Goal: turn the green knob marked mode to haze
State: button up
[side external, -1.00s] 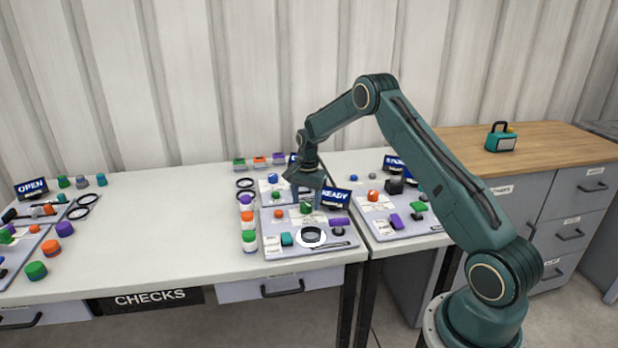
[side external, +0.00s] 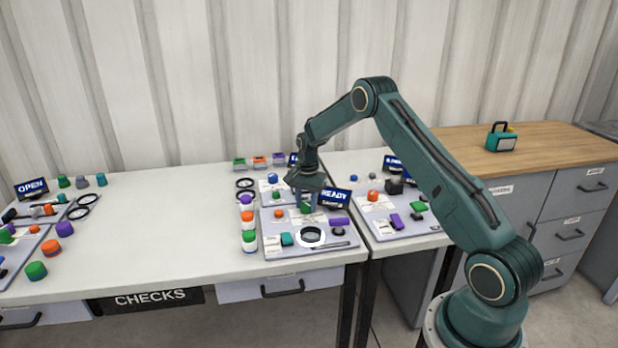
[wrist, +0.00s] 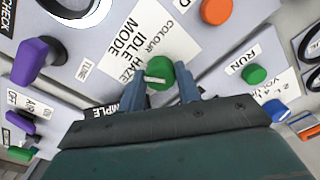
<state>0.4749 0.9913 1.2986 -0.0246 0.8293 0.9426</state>
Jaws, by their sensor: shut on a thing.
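The green knob (wrist: 160,73) sits beside a white label (wrist: 148,48) with the words MODE, IDLE, HAZE and COLOUR in the wrist view. A pale pointer mark on the knob points left in that view, near the end of the label by HAZE; I cannot tell exactly which word it meets. My gripper (wrist: 166,86) is shut on the knob, one blue-grey finger on each side. In the side external view the knob (side external: 306,208) shows small under my gripper (side external: 306,202), on the grey panel (side external: 275,249).
A purple knob (wrist: 36,61), an orange knob (wrist: 216,11) and a green RUN button (wrist: 254,74) stand near my gripper. A READY display (side external: 335,195) stands close to its right. The bench's middle left is clear.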

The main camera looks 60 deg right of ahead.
aim_at(308, 204)
jog(key=shift+n, duration=1.2)
jog(key=o, duration=1)
jog(key=shift+c, duration=0.2)
notch_tip(308, 204, up, 14)
jog(key=shift+s, duration=0.2)
jog(key=shift+d+f, duration=0.1)
